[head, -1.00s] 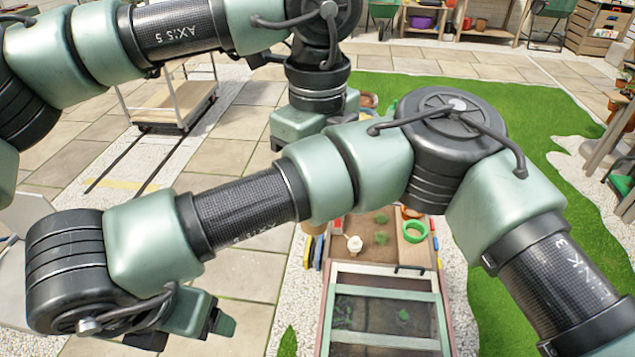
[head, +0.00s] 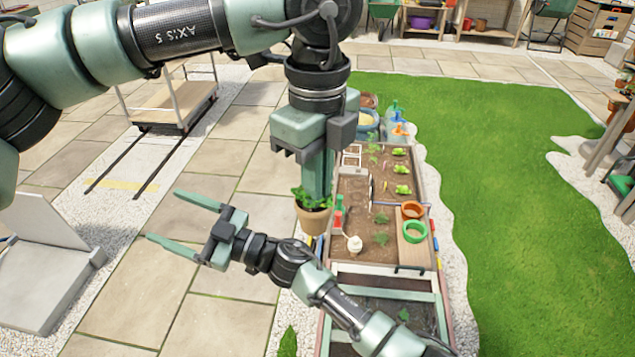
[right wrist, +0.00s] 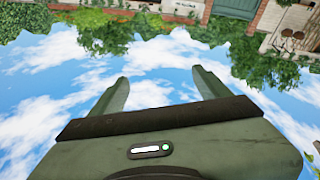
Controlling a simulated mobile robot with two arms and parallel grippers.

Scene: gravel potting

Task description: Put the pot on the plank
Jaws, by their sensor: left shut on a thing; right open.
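A terracotta pot (head: 313,220) with a leafy green plant is at the left edge of the planting bed. My left gripper (head: 316,190) points down and is shut on the pot, its fingers partly hidden by the leaves. Whether the pot hangs clear or touches something is unclear. The wooden plank (head: 413,254) lies across the right side of the bed, with an orange ring-shaped item (head: 412,209) and a green ring (head: 415,232) on it. My right gripper (head: 164,215) is open and empty over the paving; its spread fingers also show in the right wrist view (right wrist: 160,88).
The bed (head: 345,255) holds seedlings, a small white item (head: 354,244) and a red-and-green bottle (head: 339,214). A glazed frame (head: 385,283) closes its near end. A cart (head: 175,105) stands at left. Grass (head: 500,220) lies open to the right.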

